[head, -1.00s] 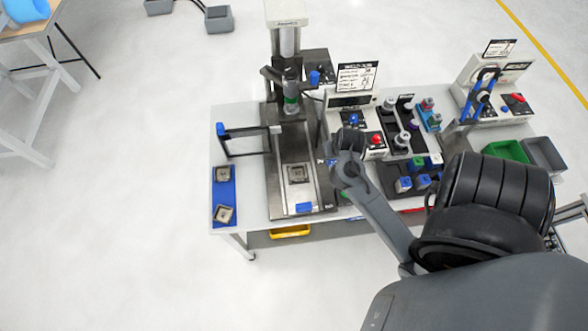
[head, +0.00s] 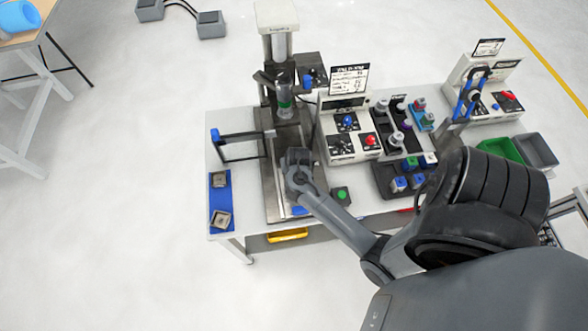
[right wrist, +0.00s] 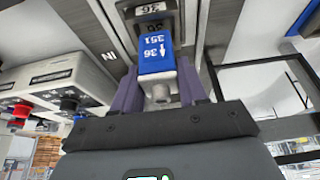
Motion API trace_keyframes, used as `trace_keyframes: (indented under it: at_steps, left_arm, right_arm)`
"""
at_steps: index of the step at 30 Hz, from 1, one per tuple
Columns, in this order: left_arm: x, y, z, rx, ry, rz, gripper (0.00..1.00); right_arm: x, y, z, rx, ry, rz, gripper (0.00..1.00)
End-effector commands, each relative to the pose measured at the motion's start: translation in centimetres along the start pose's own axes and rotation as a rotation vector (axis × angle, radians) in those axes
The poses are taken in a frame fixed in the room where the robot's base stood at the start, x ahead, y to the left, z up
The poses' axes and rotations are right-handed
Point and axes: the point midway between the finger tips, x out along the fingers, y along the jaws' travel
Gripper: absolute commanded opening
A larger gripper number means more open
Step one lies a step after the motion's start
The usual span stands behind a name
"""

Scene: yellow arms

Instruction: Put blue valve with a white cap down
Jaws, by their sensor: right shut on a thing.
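In the right wrist view, a blue valve (right wrist: 156,56) with white lettering and a whitish cap (right wrist: 160,84) sits between the purple-grey fingers of my right gripper (right wrist: 158,92), which is shut on it. In the head view, my right gripper (head: 297,158) is over the metal bed (head: 279,205) of the press, below the press head. It hides the valve and the square fixture on the bed there. A square grey fixture (right wrist: 150,12) shows just beyond the valve in the wrist view; contact cannot be told. My left gripper is not in view.
The press column (head: 279,50) stands behind the gripper. A control box (head: 347,122) with knobs is right of the bed, beside racks of valves (head: 402,178). A blue tray (head: 222,200) with two fixtures lies at left. Green (head: 500,147) and grey bins (head: 537,150) are at right.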

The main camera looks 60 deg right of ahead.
Motion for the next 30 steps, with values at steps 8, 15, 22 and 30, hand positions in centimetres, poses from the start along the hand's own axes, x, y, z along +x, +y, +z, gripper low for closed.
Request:
trace_keyframes:
  at_steps: [8, 15, 22, 30]
  left_arm:
    - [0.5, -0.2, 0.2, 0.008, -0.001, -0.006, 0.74]
    - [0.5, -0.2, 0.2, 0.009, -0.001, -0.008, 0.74]
    - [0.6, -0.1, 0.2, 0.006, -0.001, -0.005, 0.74]
    - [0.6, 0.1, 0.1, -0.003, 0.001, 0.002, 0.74]
  right_arm:
    - [2.1, -0.1, 0.9, 0.0, 0.0, -0.002, 0.11]
    - [2.1, 0.0, 0.9, 0.0, 0.0, -0.002, 0.11]
    - [2.4, 0.0, 1.0, -0.001, 0.0, -0.001, 0.58]
    - [2.3, 0.0, 1.0, -0.001, 0.0, -0.001, 0.68]
